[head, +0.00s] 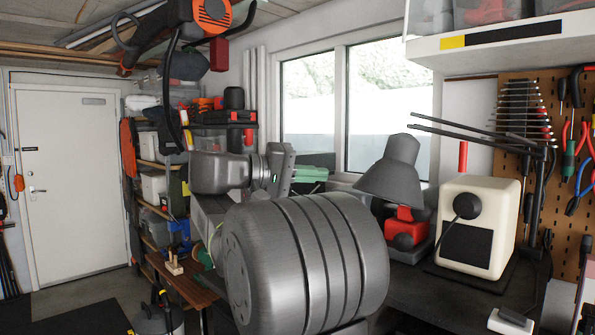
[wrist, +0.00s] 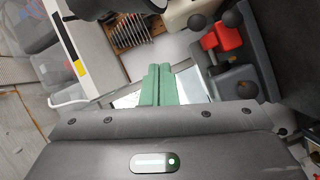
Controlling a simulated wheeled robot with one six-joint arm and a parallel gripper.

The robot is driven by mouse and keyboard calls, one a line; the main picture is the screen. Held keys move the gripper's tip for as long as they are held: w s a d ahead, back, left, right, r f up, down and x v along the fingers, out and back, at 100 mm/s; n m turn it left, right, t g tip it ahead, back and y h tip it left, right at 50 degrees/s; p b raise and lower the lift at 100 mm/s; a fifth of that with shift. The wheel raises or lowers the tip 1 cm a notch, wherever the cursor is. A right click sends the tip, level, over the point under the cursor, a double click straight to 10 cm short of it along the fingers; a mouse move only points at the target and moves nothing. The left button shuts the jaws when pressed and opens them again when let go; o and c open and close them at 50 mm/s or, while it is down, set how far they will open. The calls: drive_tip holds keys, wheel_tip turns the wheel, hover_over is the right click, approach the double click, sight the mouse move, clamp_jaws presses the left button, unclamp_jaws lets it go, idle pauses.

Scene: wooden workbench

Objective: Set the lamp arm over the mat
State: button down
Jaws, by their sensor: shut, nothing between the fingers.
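The lamp has a grey conical shade (head: 394,170) at the left end of a thin dark double-bar lamp arm (head: 470,133). The arm runs right to a dark upright post (head: 537,195) at the bench's right side. The shade hangs above a red and grey vise (head: 404,222). I cannot make out the mat for certain; my own arm hides much of the bench. My gripper (head: 310,174) has green fingers and is shut and empty, left of the shade and apart from it in the head view. Its fingers also show together in the wrist view (wrist: 157,85).
A cream box (head: 480,225) with a dark front stands right of the vise on a dark flat base. A pegboard with tools (head: 570,150) is behind the post. A shelf (head: 510,45) overhangs the right side. A small white device (head: 510,321) lies near the front right.

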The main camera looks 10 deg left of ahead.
drive_tip(key=s+d+f+p, duration=0.1)
drive_tip(key=d, duration=0.5)
drive_tip(key=shift+f, duration=0.35)
drive_tip(key=shift+d, duration=0.1)
